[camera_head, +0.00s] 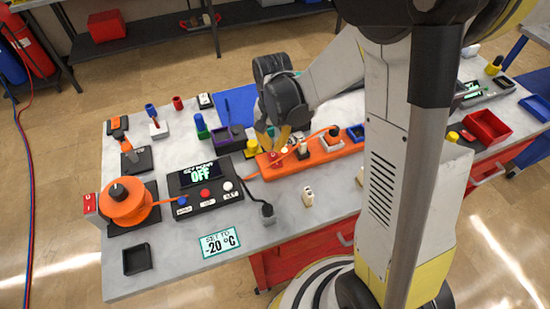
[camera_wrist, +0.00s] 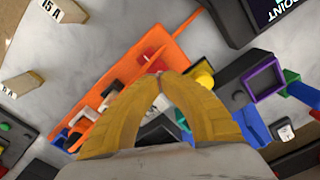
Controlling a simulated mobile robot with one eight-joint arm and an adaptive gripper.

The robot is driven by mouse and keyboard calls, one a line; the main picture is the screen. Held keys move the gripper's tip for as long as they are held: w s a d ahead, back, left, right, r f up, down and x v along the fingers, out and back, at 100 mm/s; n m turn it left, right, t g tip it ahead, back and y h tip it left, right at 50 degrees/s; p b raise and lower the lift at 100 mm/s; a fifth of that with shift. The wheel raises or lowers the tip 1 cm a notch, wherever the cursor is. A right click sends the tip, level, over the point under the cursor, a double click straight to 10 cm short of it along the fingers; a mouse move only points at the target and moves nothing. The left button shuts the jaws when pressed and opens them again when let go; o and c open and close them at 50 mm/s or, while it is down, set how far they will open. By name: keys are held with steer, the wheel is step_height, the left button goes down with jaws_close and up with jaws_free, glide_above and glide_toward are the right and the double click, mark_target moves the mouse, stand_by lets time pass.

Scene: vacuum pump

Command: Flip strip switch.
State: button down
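The orange power strip (camera_head: 330,150) lies across the middle of the table with several plugs in it. It also shows in the wrist view (camera_wrist: 172,52). Its red switch (camera_head: 273,157) is at the left end, and part of it shows in the wrist view (camera_wrist: 156,67) just beyond my fingertips. My gripper (camera_head: 276,148) has yellow fingers and points down over the switch end of the strip. In the wrist view the fingertips (camera_wrist: 160,77) meet with nothing visible between them. Whether they touch the switch cannot be told, and its rocker position is unclear.
A dark control box (camera_head: 205,187) left of the strip has a display reading OFF. An orange spool-like part (camera_head: 125,205) is further left. A yellow-topped piece (camera_head: 252,147) and a purple-edged bin (camera_head: 228,139) sit close behind the switch end. A small plug block (camera_head: 308,197) stands in front.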

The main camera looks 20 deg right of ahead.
mark_target(273, 155)
steer(key=shift+f+b, duration=1.6)
steer(key=shift+f, duration=0.2)
stand_by(0.8)
steer(key=shift+r, duration=0.1)
steer(key=shift+r+p, duration=2.45)
steer(key=shift+r, duration=1)
